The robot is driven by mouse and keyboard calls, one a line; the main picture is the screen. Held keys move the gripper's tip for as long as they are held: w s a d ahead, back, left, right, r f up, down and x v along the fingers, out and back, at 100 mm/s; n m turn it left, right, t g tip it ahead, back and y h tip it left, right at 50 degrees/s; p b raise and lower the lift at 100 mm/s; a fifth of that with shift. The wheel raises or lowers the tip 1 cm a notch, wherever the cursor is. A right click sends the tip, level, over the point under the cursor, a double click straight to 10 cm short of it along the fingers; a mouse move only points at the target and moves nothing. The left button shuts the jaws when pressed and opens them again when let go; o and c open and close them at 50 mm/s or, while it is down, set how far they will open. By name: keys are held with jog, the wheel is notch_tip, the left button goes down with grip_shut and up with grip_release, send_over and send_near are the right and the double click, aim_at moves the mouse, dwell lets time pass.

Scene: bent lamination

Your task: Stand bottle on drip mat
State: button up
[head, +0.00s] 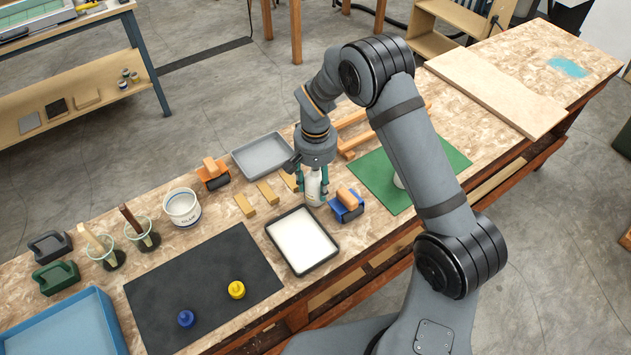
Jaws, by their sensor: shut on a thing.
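A white bottle (314,191) stands upright between the teal fingers of my gripper (312,188), which is shut on it. The gripper points down near the middle of the bench, just behind a black-rimmed tray. The fingers hide parts of the bottle's sides, and I cannot tell whether its base touches the bench. A dark flat mat (160,300), which looks like the drip mat, lies at the front left. A yellow knobbed piece (236,289) and a blue one (186,318) sit near its front edge. Its rear part is bare.
The black-rimmed tray (281,253) with white contents lies between bottle and mat. A blue tool with a wooden block (346,207) is close right of the bottle. Wooden blocks (267,192), a white tub (183,207) and cups with brushes (142,234) stand left. A green mat (372,176) is right.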

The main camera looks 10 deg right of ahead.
jog(key=shift+f, duration=0.15)
jog(key=o, duration=1.2)
jog(key=shift+o, duration=0.5)
jog(key=shift+r, duration=0.35)
jog(key=shift+o, duration=0.5)
notch_tip(320, 180, up, 12)
jog(key=shift+f+b, duration=0.15)
jog(key=shift+b, duration=0.4)
